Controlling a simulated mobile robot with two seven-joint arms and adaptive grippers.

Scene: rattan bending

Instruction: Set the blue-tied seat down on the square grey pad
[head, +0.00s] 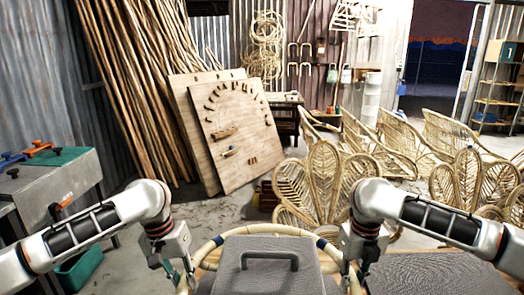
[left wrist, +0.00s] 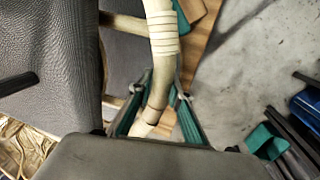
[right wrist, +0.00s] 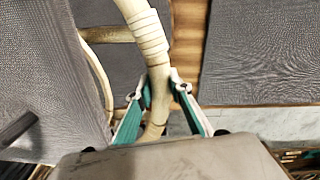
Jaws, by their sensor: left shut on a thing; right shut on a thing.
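The blue-tied seat is a round pale rattan hoop (head: 262,230) with dark blue ties at its far left and far right. A grey block with a dark handle (head: 237,276) sits within the hoop. My left gripper (head: 178,284) is shut on the hoop's left side; the hoop (left wrist: 161,75) runs between its fingers in the left wrist view. My right gripper (head: 353,284) is shut on the right side, beside a pale wrapped binding (right wrist: 143,30). A square grey pad (head: 435,275) lies on the right; another grey surface (right wrist: 118,65) shows beneath the hoop. Any contact there is hidden.
A wooden bench top (right wrist: 187,60) shows between the grey surfaces. A metal worktable (head: 60,185) stands left, with a green bin (head: 82,272) below. Rattan chairs (head: 325,185) stand beyond the hoop. A pegged wooden board (head: 230,135) leans at the back.

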